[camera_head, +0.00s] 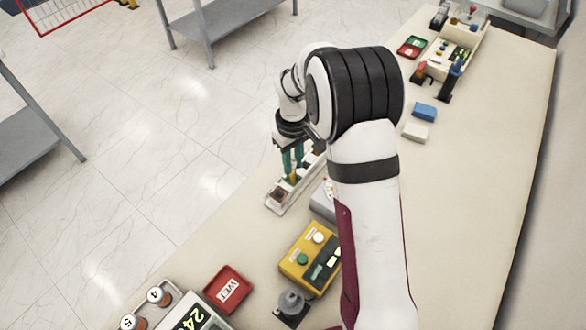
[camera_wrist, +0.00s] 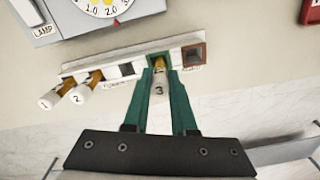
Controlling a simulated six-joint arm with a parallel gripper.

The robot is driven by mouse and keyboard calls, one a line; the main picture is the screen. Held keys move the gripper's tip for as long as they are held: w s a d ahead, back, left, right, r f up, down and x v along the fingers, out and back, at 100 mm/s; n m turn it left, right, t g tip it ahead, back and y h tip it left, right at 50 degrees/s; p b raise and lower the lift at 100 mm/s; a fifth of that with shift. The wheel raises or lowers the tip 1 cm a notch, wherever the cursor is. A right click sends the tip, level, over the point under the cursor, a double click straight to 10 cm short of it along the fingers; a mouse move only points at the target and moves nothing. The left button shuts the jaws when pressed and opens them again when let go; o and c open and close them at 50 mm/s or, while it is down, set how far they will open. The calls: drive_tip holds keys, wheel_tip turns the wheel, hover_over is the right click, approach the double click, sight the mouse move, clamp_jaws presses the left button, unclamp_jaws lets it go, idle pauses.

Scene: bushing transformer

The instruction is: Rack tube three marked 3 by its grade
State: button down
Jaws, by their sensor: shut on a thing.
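Tube 3 (camera_wrist: 159,86), with a white cap marked 3 and an amber body, is between the green fingers of my gripper (camera_wrist: 160,92). My gripper is shut on it. Its lower end is at a green-edged slot of the white rack (camera_wrist: 76,66); I cannot tell how deep it sits. Tube 1 (camera_wrist: 52,98) and tube 2 (camera_wrist: 83,92) stand in slots at the rack's left. A dark empty slot (camera_wrist: 126,69) lies left of tube 3, and a red-brown slot (camera_wrist: 194,56) right of it. In the head view my gripper (camera_head: 291,165) is over the rack (camera_head: 274,205).
A grey lamp box with a dial (camera_wrist: 100,8) stands close behind the rack. A yellow button box (camera_head: 296,252), a red WET tray (camera_head: 227,288) and tubes 4 (camera_head: 158,295) and 5 (camera_head: 131,321) are nearer the front. The rack lies near the table's left edge.

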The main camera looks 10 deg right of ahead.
drive_tip(key=shift+f, duration=0.7)
drive_tip(key=shift+f, duration=0.1)
drive_tip(key=c, duration=0.7)
unclamp_jaws()
wheel_tip(320, 180, up, 12)
drive_tip(key=shift+d+r, duration=0.1)
drive_tip(key=shift+r, duration=0.1)
drive_tip(key=s+r+m, duration=0.5)
drive_tip(key=s, duration=0.8)
drive_tip(key=s+f+m, duration=0.1)
drive_tip(key=s+m, duration=0.1)
drive_tip(key=s, duration=0.4)
drive_tip(key=s+m+y, duration=0.1)
drive_tip(key=s+m, duration=0.1)
drive_tip(key=s, duration=0.3)
drive_tip(key=s+f+m, duration=0.1)
drive_tip(key=s+m, duration=0.1)
drive_tip(key=s, duration=0.4)
drive_tip(key=shift+s+a+f+y, duration=0.2)
drive_tip(key=shift+s+f+y, duration=0.1)
drive_tip(key=shift+y, duration=0.1)
